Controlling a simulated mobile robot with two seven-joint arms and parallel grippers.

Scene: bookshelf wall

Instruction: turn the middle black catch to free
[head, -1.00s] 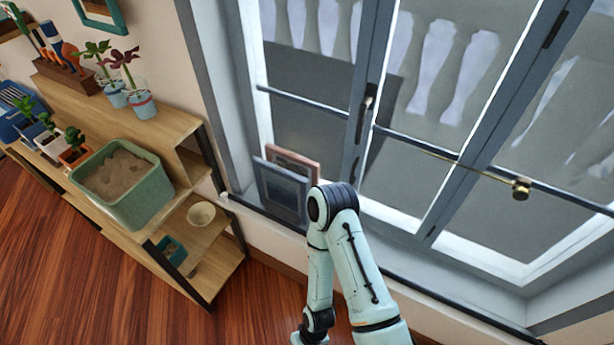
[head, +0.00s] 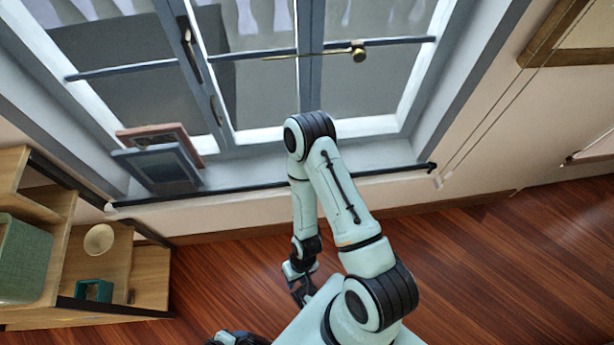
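A black catch (head: 188,38) sits on the grey upright of the window frame at the upper left. A second, smaller dark fitting (head: 216,110) sits lower on the same upright. I cannot tell from this view which one is the middle catch or how far either is turned. My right gripper (head: 303,291) hangs low over the floor, well apart from the window, below my raised, bent elbow. It is small and dark, and I cannot tell whether its fingers are open. My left gripper is not clearly in view.
A brass rod with a round knob (head: 358,51) crosses the window. Picture frames (head: 157,165) lean on the sill at the left. A wooden shelf (head: 148,275) with a bowl (head: 99,239) stands at lower left. Cords (head: 490,105) hang at the right. The wooden floor (head: 500,265) is clear.

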